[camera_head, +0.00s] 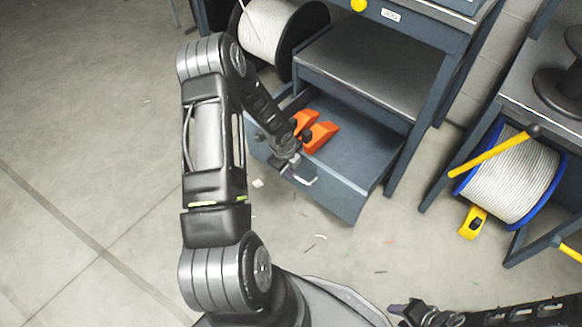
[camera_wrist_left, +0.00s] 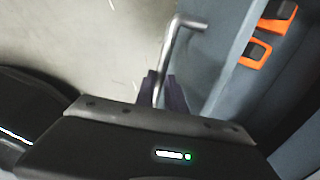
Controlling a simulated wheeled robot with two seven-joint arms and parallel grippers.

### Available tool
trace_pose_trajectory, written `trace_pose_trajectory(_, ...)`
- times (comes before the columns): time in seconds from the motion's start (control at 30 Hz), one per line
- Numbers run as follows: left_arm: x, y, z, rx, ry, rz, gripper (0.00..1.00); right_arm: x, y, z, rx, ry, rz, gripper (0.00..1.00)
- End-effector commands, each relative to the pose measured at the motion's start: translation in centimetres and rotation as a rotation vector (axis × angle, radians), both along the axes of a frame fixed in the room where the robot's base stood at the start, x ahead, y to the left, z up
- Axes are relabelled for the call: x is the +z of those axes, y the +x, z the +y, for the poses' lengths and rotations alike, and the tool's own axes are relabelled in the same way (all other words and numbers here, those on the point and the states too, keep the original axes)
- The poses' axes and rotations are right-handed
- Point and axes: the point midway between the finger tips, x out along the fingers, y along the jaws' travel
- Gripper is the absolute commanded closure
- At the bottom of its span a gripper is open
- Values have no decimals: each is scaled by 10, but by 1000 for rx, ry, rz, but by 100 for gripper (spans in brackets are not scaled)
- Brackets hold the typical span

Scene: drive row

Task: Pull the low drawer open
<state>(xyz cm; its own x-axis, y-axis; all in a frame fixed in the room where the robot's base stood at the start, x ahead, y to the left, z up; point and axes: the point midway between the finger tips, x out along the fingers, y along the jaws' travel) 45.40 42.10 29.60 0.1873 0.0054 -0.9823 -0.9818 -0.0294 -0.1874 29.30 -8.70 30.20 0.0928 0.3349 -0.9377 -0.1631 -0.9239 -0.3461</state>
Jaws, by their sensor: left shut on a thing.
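The low drawer (camera_head: 350,184) is blue-grey and stands pulled out from under the blue workbench in the head view. Orange objects lie inside it. Its front face also shows in the left wrist view (camera_wrist_left: 222,72). My left gripper (camera_head: 292,174) is at the drawer's front. In the left wrist view its dark purple fingers (camera_wrist_left: 165,90) are shut on the bent metal handle (camera_wrist_left: 172,50). The far end of the handle sticks out past the fingers. My right gripper (camera_head: 402,312) is low at the right, away from the drawer; its jaws are not clear.
A shelf (camera_head: 370,75) sits above the drawer. A black-flanged cable reel (camera_head: 268,30) stands left of it. A blue-rimmed reel (camera_head: 510,175) and a yellow block (camera_head: 473,222) are at the right. The floor (camera_head: 90,110) at left is clear.

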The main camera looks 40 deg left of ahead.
Motion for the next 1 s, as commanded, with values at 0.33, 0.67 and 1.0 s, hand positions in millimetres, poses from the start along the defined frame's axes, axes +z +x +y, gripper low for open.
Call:
trace_pose_trajectory(0.33,0,0,0,0,0,1,76,0,0,0,0,0,0,64)
trace_pose_trajectory(0.67,0,0,0,0,0,0,64,0,0,0,0,0,0,64)
trace_pose_trajectory(1.0,28,-5,1,1,1,0,64,13,-2,2,5,4,4,64)
